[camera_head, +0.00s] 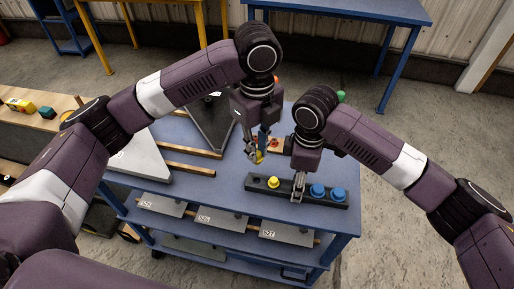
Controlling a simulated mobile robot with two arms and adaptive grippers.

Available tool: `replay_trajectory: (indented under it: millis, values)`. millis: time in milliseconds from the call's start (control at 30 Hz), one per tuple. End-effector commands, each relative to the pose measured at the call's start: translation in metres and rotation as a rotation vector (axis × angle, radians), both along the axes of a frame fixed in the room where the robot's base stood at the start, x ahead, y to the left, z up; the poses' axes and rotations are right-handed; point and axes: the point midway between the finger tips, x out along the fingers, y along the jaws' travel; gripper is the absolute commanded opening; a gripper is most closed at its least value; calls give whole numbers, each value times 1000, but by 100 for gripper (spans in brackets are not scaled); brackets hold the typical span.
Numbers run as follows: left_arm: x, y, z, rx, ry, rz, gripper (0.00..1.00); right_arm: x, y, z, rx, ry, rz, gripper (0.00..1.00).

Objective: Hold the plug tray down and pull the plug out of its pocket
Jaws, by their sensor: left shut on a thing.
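The black plug tray (285,191) lies on the blue cart top near its front edge. One yellow plug (273,182) and two blue plugs, a nearer-middle one (317,190) and a right-end one (338,194), sit in it. The tray's left end shows no plug. My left gripper (257,152) is shut on a yellow plug (259,158), held above and behind the tray's left part. My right gripper (297,196) reaches down to the tray's middle, between the yellow and blue plugs. Whether its fingers are closed on the tray is unclear.
An orange-red piece (274,144) lies behind the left gripper, partly hidden. A dark triangular panel (212,123) and a grey panel (139,160) lie to the left, with wooden strips (188,168). A green knob (340,96) shows behind the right arm. The lower shelf holds labelled grey plates (222,219).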

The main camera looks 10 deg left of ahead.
Motion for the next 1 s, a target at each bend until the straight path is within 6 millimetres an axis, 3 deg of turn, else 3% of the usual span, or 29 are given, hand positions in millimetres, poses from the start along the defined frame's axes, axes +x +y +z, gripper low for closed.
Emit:
replay_trajectory:
  millis: [333,733,1000]
  values:
    - [0,0,0,0,0,0,6,2,1,11,3,-5,1,49]
    - [0,0,0,0,0,0,6,2,1,90,3,-4,2,49]
    - [0,0,0,0,0,0,6,1,0,118,0,-1,0,49]
